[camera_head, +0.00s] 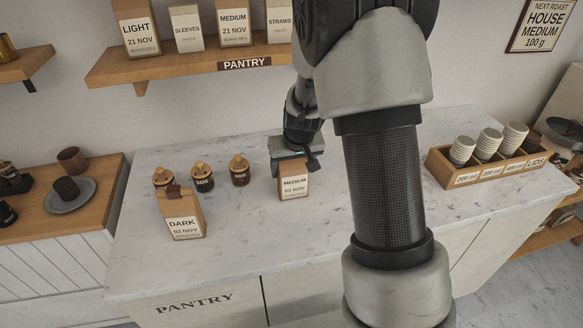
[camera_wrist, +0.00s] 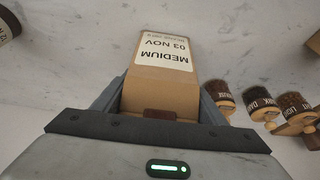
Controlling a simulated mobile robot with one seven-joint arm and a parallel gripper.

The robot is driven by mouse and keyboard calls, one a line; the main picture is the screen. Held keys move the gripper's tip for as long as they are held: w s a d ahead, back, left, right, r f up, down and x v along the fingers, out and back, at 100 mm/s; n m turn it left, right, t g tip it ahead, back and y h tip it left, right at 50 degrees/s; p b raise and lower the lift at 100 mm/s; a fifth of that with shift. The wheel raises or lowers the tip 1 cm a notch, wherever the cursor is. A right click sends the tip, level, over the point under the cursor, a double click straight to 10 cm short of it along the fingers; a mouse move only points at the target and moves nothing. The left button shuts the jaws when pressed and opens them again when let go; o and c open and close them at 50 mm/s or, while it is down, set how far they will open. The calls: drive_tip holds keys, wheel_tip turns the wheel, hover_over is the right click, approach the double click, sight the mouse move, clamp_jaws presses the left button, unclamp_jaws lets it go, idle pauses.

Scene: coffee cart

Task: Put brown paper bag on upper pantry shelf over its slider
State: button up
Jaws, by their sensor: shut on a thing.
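My gripper (camera_head: 292,160) is shut on a brown paper bag (camera_head: 293,187) labelled MEDIUM 03 NOV, above the marble counter's middle. The bag is upright; I cannot tell whether its base touches the counter. In the wrist view the same bag (camera_wrist: 160,85) sits between the two fingers, its label facing the camera. A second brown bag (camera_head: 183,215), labelled DARK 03 NOV, stands on the counter to the left. The upper pantry shelf (camera_head: 180,67) on the wall holds a LIGHT bag (camera_head: 138,27), a MEDIUM bag (camera_head: 234,22), and SLEEVES and STRAWS packs. I cannot make out a slider.
Several dark jars with wooden lids (camera_head: 202,178) stand left of my gripper. A wooden rack of stacked cups (camera_head: 488,165) is at the counter's right. My arm hides the shelf's right end. The front middle of the counter is clear.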

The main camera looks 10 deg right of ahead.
drive_tip(key=shift+f, duration=0.2)
drive_tip(key=o, duration=1.3)
drive_tip(key=shift+r, duration=0.1)
drive_tip(key=shift+c, duration=0.2)
